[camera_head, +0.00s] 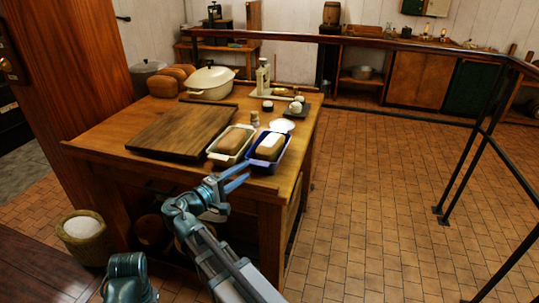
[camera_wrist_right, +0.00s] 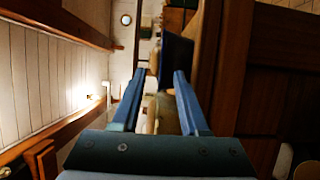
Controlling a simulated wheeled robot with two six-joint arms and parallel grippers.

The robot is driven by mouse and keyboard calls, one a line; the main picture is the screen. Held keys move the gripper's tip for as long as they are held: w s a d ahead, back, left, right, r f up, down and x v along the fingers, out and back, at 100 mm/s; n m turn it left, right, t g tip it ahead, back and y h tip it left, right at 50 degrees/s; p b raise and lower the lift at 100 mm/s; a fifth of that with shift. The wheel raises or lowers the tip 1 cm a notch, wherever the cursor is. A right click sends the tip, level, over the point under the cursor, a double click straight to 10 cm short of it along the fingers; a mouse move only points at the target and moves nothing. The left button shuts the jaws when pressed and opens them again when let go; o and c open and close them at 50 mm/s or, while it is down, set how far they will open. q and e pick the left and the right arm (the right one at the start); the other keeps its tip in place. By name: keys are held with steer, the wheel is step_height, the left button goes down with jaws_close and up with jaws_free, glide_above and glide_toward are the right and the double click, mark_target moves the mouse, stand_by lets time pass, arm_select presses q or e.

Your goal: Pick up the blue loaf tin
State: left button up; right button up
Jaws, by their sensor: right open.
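The blue loaf tin (camera_head: 264,166) stands near the front right corner of the wooden table, with a loaf and a white block-like piece in it. In the right wrist view, its dark blue side (camera_wrist_right: 177,52) shows just beyond the right-hand fingertip. My right gripper (camera_head: 246,173) is open and empty, at the table's front edge, close to the near end of the tin. I cannot tell whether a finger touches it. Its two fingers also show in the right wrist view (camera_wrist_right: 159,74). My left gripper is not in view.
A cream loaf tin (camera_head: 222,160) with a loaf stands just left of the blue tin. A dark wooden board (camera_head: 180,130) lies further left. A white saucer (camera_head: 283,125) and small jars sit behind. A black railing (camera_head: 478,150) stands right, beyond free tiled floor.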

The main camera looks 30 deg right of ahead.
mark_target(254, 165)
steer(key=shift+x, duration=2.6)
steer(key=shift+f, duration=0.2)
jaws_close()
